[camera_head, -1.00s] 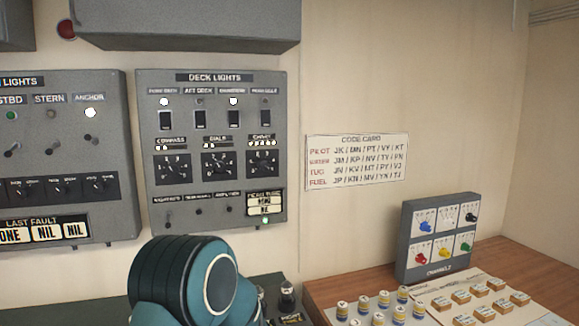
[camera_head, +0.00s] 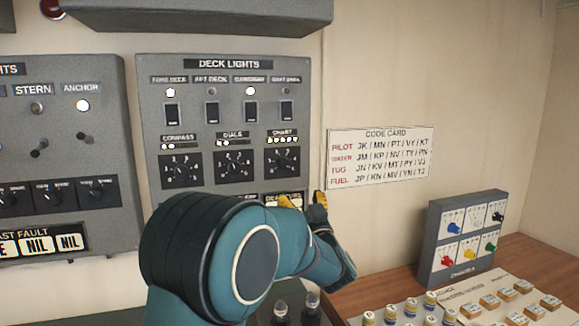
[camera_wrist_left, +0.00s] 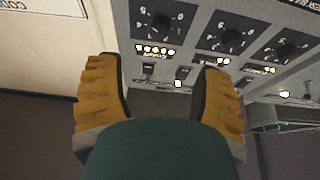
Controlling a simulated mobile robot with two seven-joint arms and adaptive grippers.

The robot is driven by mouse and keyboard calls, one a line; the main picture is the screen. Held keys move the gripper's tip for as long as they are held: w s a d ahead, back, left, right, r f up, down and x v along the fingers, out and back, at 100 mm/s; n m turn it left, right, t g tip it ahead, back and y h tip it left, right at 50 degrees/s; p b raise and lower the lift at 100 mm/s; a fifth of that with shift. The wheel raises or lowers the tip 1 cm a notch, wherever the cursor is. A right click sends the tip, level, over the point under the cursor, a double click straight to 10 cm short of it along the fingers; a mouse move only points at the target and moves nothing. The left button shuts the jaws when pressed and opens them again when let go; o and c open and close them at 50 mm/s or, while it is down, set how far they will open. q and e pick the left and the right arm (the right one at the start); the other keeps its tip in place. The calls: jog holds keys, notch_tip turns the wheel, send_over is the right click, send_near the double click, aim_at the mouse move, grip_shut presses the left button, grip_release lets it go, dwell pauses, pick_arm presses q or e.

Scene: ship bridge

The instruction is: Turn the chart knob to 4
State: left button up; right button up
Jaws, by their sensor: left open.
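The chart knob (camera_head: 282,161) is the rightmost of three black dial knobs on the grey deck lights panel (camera_head: 212,120). A row of several lit dots sits under its label. Its pointer position is too small to read surely. In the left wrist view, where the panel appears upside down, the chart knob (camera_wrist_left: 157,25) is at the top, beyond the gap between my fingers. My left gripper (camera_head: 305,199) is open and empty, below and slightly right of the knob, apart from it. Its yellow fingers (camera_wrist_left: 160,78) stand wide apart in the wrist view. My right gripper is not in view.
The compass knob (camera_head: 179,168) and dials knob (camera_head: 233,165) are left of the chart knob, with toggle switches (camera_head: 211,113) above. A code card (camera_head: 380,157) hangs to the right. A box of coloured knobs (camera_head: 464,238) and several small pieces are on the desk.

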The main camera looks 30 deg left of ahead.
aim_at(285, 166)
pick_arm(q)
jog(key=p+x, duration=0.1)
jog(key=x, duration=1.2)
jog(key=shift+w+a, duration=0.15)
grip_shut()
